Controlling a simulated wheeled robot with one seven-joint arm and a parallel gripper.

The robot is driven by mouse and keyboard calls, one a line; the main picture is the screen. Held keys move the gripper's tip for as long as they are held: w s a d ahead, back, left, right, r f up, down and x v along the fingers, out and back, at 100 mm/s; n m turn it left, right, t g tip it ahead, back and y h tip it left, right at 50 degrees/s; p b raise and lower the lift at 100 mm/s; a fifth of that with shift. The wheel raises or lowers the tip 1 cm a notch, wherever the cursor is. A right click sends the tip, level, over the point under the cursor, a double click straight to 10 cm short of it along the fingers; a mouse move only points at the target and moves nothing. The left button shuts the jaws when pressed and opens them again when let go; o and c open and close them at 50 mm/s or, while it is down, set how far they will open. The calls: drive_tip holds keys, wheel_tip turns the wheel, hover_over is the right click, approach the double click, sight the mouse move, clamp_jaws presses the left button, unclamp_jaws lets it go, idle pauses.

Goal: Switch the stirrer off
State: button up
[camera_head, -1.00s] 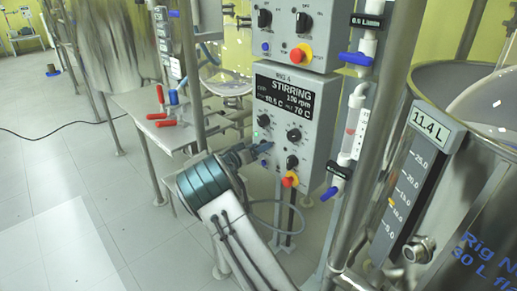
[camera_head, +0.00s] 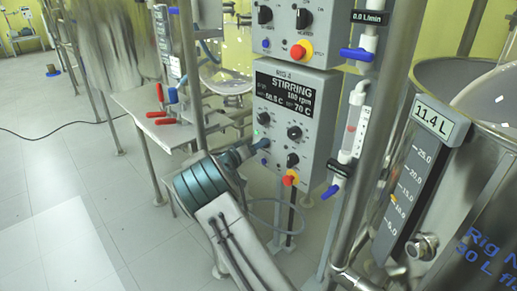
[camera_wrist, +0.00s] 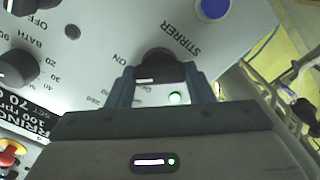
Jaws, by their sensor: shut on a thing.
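The grey control box (camera_head: 308,129) has a display (camera_head: 284,93) that reads STIRRING, with an rpm figure too small to read surely. In the wrist view, the black stirrer knob (camera_wrist: 160,66) sits between my two fingers, beside the STIRRER label (camera_wrist: 181,38). My gripper (camera_wrist: 160,80) is shut on this knob. A green light (camera_wrist: 176,98) glows near it, and the word ON shows left of the knob. In the head view my gripper (camera_head: 257,147) reaches the left side of the panel and hides the knob.
A red and yellow stop button (camera_head: 290,178) and other black knobs (camera_head: 294,132) are close by on the panel. A pipe with blue-handled valves (camera_head: 331,192) stands right of the box, before a steel vessel (camera_head: 470,205).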

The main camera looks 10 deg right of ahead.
drive_tip(key=n, duration=0.9)
drive_tip(key=shift+w, duration=0.1)
drive_tip(key=shift+n, duration=0.3)
drive_tip(key=o, duration=1)
drive_tip(key=shift+f, duration=0.1)
drive_tip(key=shift+c, duration=0.2)
drive_tip(key=p+v, duration=0.1)
drive_tip(key=v, duration=1.3)
drive_tip(key=shift+p, duration=0.35)
